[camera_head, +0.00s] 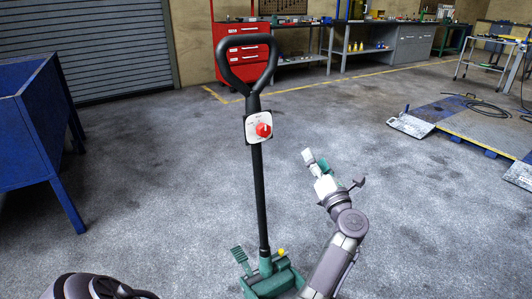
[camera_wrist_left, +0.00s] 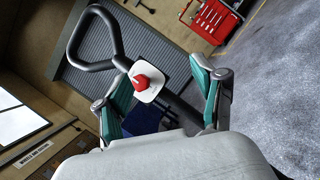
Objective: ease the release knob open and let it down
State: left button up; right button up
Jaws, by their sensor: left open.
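The trolley jack stands upright, with its green base (camera_head: 268,284) on the floor and a black handle (camera_head: 261,200) rising to a loop grip at the top. The red release knob (camera_head: 264,130) sits on a pale square plate (camera_head: 251,130) on the handle below the loop. My left gripper (camera_head: 316,163) is open and empty, to the right of the handle and a little lower than the knob. In the left wrist view the knob (camera_wrist_left: 140,83) appears between the spread green fingers (camera_wrist_left: 160,90), beyond them and apart from them. My right gripper is not in view.
A blue metal bin (camera_head: 35,125) on legs stands at the left. A red tool cabinet (camera_head: 243,52) and workbenches line the back wall. A low platform (camera_head: 470,122) with a cable lies at the right. The floor around the jack is clear.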

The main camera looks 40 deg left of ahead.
aim_at(266, 132)
pick_arm(q)
jog(key=s+a+r+n+g+b, duration=0.3)
jog(key=s+a+n+g, duration=0.25)
jog(key=n, duration=0.65)
jog(key=shift+g+h, duration=0.3)
jog(key=shift+g, duration=0.05)
jog(key=x, duration=0.8)
jog(key=w+b+x, duration=0.1)
jog(key=x, duration=0.4)
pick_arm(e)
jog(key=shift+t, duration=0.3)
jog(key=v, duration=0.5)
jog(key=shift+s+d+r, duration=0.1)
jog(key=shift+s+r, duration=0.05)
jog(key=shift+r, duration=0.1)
